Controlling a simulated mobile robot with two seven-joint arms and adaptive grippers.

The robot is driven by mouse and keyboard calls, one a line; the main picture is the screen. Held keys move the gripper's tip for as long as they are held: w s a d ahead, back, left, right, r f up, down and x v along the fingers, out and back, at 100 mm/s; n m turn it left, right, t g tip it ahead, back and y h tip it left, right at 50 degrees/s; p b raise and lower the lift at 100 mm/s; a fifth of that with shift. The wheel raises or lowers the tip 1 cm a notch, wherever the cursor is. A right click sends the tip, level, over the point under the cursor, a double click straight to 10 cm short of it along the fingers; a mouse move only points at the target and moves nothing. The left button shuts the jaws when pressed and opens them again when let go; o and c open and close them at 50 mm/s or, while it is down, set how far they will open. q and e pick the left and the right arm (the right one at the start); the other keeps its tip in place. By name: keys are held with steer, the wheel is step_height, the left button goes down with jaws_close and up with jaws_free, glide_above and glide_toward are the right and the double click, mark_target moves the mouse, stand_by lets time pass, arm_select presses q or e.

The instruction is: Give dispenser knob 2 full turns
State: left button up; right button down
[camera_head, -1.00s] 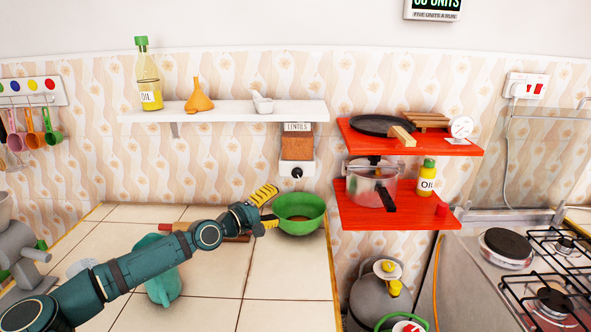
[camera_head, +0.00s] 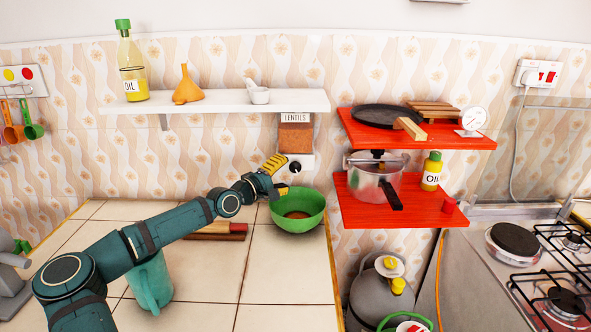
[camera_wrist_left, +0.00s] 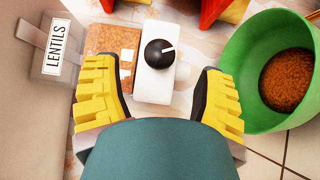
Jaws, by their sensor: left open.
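The lentils dispenser (camera_head: 295,135) is mounted on the tiled wall under the white shelf, with a clear bin of brown lentils over a white base. Its black knob (camera_head: 295,167) faces out from that base. My right gripper is not in view.
A green bowl (camera_head: 299,211) holding some lentils stands on the counter below the dispenser. Red shelves (camera_head: 400,213) with a pressure cooker (camera_head: 375,184) are close on the right. The white shelf (camera_head: 215,103) is overhead. A teal jug (camera_head: 152,283) stands near my arm.

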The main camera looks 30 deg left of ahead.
mark_target(293, 169)
arm_select(q)
steer(key=shift+x, duration=2.7)
steer(key=shift+c, duration=0.2)
steer(key=c, duration=1.2)
